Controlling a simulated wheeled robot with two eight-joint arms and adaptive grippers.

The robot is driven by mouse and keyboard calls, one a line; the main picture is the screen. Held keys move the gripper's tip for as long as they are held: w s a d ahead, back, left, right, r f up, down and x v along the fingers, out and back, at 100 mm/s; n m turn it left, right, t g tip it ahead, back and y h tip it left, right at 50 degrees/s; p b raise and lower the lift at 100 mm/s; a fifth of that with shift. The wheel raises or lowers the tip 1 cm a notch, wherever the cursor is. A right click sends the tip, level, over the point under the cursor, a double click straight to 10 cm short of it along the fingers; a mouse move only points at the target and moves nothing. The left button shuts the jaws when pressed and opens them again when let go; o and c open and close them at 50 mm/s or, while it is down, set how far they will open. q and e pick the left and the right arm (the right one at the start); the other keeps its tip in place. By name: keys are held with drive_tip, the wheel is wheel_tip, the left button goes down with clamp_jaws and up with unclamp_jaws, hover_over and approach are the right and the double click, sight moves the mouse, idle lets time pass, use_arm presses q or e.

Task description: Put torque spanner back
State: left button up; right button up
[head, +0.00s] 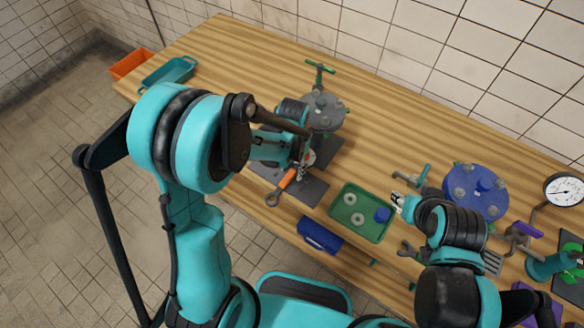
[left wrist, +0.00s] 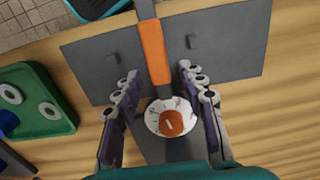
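The torque spanner (head: 287,179) has an orange grip and a ring end; it lies on a dark grey board (head: 312,191) near the table's front edge. In the left wrist view the spanner's orange grip (left wrist: 153,52) runs towards the top, with a white round dial with an orange centre below it. My left gripper (head: 302,166) is over the spanner; in its wrist view the fingers (left wrist: 158,75) are apart, one on each side of the shaft, with gaps showing. My right gripper (head: 398,200) is beside the green tray, partly hidden by its own arm; its fingers are unclear.
The green tray (head: 342,228) holds pale rings and a blue piece. A blue case (head: 320,236) lies at the front edge. A grey flange (head: 321,112) stands behind the board; a blue flange (head: 475,189) and a gauge (head: 564,190) stand right.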

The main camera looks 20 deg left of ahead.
sight(292, 171)
use_arm(q)
drive_tip(key=shift+r, duration=0.2)
wheel_tip(292, 171, up, 11)
drive_tip(key=p, duration=0.4)
drive_tip(key=s+a+r+n+t, duration=0.4)
drive_tip(key=s+r+t, duration=0.3)
drive_tip(key=s+r, duration=0.2)
drive_tip(key=shift+s+a, duration=0.5)
drive_tip(key=shift+s, duration=0.55)
wheel_tip(292, 171, down, 7)
drive_tip(key=b, duration=0.7)
drive_tip(key=shift+f, duration=0.1)
